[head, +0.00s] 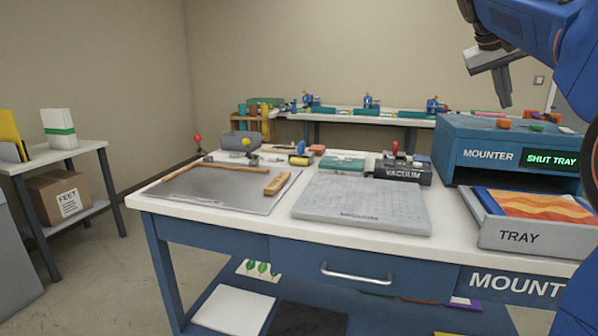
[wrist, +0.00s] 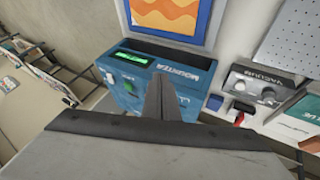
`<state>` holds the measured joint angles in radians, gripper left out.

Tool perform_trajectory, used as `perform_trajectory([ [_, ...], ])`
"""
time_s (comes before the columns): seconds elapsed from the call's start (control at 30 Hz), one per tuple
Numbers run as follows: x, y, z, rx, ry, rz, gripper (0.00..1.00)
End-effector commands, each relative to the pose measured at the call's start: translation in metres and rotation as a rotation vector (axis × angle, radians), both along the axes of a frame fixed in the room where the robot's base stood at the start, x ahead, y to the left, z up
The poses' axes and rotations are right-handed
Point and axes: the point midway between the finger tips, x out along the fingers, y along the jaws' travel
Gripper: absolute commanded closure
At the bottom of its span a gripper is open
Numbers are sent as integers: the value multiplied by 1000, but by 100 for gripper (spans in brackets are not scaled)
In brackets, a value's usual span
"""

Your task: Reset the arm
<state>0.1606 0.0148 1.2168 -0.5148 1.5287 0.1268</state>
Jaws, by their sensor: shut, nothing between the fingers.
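My gripper (head: 503,88) is at the upper right in the head view, held in the air above the blue mounter (head: 480,140). It points down, its fingers are shut, and nothing shows between them. In the wrist view the shut fingers (wrist: 158,92) lie in front of the mounter (wrist: 180,105), which appears upside down. The mounter's display reads "SHUT TRAY". The grey tray (head: 515,240) sticks out at the front of the mounter with an orange and yellow wavy picture (head: 535,205) on it. The picture also shows in the wrist view (wrist: 165,14).
The white workbench (head: 455,235) holds a gridded grey board (head: 360,205), a dark mat (head: 205,195) with wooden pieces, and a vacuum unit (head: 405,172). A side table (head: 85,152) stands left, and a long back table (head: 345,117) by the wall.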

Motion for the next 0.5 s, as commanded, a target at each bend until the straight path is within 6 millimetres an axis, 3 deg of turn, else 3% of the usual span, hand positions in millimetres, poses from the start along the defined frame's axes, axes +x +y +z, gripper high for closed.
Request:
perform_trajectory([
  [0.27, -19, 20, -18, 26, -3, 54, 100],
  [0.5, -47, 47, -49, 68, -8, 127, 100],
])
